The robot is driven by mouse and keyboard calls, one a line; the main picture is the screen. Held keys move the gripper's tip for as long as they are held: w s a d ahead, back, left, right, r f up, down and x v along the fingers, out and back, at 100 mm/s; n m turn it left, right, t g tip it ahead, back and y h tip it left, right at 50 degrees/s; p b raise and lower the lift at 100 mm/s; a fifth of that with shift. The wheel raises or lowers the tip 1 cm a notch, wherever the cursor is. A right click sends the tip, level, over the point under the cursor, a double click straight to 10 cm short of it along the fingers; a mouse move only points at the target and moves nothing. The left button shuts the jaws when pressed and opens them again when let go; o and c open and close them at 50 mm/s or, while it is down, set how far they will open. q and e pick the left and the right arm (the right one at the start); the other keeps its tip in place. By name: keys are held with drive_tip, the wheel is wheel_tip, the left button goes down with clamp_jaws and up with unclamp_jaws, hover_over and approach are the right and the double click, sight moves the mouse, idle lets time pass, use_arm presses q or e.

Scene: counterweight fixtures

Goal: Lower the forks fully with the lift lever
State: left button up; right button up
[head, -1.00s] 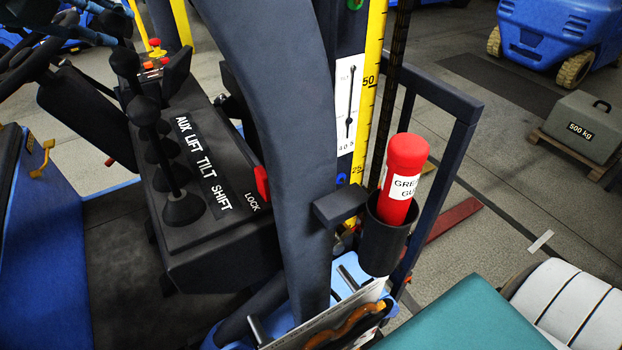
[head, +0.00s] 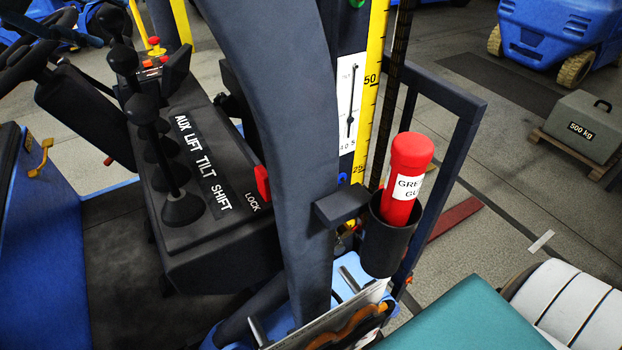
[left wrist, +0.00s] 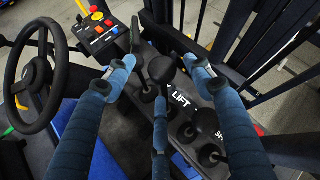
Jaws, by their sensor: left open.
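The black lever console (head: 215,240) is at the left of the head view, marked AUX, LIFT, TILT, SHIFT. Its levers overlap there, so I cannot tell which upper knob is the lift lever's. In the left wrist view a round black knob (left wrist: 162,69), seemingly the lift lever's, appears between the blue fingertips of my left gripper (left wrist: 159,67). The LIFT label shows just beyond it. The gripper is open; I cannot tell whether it touches the knob. My grippers are outside the head view. I cannot make out the forks.
A dark post (head: 285,150) crosses beside the console, with a yellow height scale (head: 371,85) behind it. A red tube (head: 408,170) stands in a black holder. The steering wheel (left wrist: 35,75) and a button box (left wrist: 100,33) are near the left gripper. Other levers stand close by.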

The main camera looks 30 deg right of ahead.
use_arm(q)
drive_tip(key=v, duration=0.7)
drive_tip(key=shift+s+a, duration=0.2)
drive_tip(key=shift+w+r, duration=0.1)
idle(0.4)
